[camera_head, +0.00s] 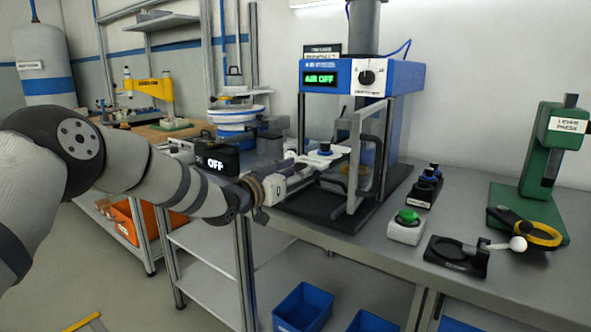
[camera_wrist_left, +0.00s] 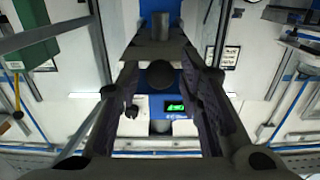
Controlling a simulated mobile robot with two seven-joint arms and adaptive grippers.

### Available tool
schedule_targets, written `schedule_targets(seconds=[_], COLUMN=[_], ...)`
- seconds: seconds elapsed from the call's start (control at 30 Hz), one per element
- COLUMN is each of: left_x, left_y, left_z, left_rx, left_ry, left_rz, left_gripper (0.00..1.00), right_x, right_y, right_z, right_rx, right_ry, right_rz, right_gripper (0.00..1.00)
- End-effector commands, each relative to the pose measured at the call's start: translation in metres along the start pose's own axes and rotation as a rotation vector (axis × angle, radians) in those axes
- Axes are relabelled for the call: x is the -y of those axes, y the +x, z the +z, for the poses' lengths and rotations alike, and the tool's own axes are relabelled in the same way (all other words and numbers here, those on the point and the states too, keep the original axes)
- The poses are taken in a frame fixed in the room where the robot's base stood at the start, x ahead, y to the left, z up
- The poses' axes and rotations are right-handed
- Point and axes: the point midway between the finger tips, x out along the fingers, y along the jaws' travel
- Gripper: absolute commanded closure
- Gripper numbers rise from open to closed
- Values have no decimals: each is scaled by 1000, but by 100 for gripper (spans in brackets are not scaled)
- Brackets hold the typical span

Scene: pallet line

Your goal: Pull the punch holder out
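My left gripper (camera_head: 293,178) is at the open front of the blue press (camera_head: 395,78). It is close to a white slide-like part (camera_head: 340,152), probably the punch holder, with a dark blue-topped piece (camera_head: 325,148) on it. I cannot tell whether the gripper touches it. In the left wrist view, the two dark fingers (camera_wrist_left: 160,58) reach toward a dark part between them, with the press's upside-down green display (camera_wrist_left: 175,107) behind. Whether they are shut on that part is unclear. My right gripper is not in view.
The press display reads AIR OFF. A clear guard frame (camera_head: 358,165) stands at the press's right front. A green button box (camera_head: 406,228), a black fixture (camera_head: 455,257) and a green lever press (camera_head: 545,165) stand to the right. Blue bins (camera_head: 304,308) are below the bench.

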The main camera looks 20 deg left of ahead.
Motion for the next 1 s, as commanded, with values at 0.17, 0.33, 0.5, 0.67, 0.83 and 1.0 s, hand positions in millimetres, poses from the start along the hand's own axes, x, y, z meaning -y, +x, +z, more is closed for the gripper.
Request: schedule_targets(seconds=[0.17, 0.33, 0.5, 0.67, 0.83, 1.0], left_x=[0, 1, 2, 1, 1, 0], left_y=[0, -3, -34, -77, -110, -120], left_z=[-3, -4, -4, -4, -3, -3], left_rx=[-6, -7, -6, -6, -7, -7], left_ry=[0, 1, -3, -4, -1, 1], left_rz=[-1, -1, -3, -3, -2, -2], left_gripper=[58, 58, 58, 58, 58, 58], right_x=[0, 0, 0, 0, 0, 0], right_y=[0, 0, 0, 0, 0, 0], right_z=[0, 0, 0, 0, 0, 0], right_rx=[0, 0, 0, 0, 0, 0], right_ry=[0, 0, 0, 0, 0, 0], right_rz=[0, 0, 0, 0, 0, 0], right_gripper=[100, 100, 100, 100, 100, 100])
